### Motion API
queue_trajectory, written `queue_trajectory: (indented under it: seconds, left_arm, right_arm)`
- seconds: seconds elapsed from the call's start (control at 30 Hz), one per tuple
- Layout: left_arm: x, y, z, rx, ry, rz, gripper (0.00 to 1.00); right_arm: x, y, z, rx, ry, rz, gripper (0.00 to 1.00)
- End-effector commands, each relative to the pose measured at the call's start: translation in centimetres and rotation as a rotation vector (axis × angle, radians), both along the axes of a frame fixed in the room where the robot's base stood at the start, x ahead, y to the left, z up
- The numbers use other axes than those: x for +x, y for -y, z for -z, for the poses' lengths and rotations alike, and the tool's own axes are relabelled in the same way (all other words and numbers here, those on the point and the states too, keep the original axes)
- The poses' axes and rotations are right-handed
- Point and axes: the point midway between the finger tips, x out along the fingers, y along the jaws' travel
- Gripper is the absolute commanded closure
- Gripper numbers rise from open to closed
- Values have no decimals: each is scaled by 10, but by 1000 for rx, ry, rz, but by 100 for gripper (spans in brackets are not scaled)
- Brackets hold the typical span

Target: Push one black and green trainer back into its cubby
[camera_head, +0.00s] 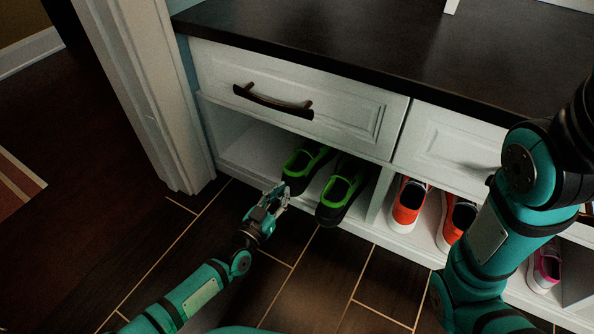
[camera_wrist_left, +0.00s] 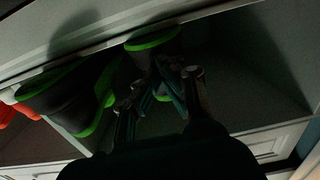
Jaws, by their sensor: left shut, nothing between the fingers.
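Two black and green trainers are in the left cubby in the head view. The left trainer (camera_head: 306,166) sits inside the cubby. The right trainer (camera_head: 342,192) sits further forward, its near end at or past the cubby's front edge. My left gripper (camera_head: 277,192) is shut and empty, just in front of and left of the left trainer's near end. In the left wrist view my fingers (camera_wrist_left: 160,90) overlap one trainer (camera_wrist_left: 152,42); contact cannot be told. The other trainer (camera_wrist_left: 82,100) lies to its left in that view. My right gripper is out of view.
The cubby floor (camera_head: 248,160) left of the trainers is bare. A white divider (camera_head: 377,195) separates them from orange shoes (camera_head: 408,203). A drawer (camera_head: 300,95) with a dark handle is above. A white post (camera_head: 150,90) stands left. The right arm crosses the right side.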

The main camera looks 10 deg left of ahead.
Motion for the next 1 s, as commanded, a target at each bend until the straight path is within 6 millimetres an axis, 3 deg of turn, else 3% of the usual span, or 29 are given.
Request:
queue_trajectory:
  seconds: [1.0]
  left_arm:
    - [44, 16, 0, 0, 0, 0, 100]
  right_arm:
    - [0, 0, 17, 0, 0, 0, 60]
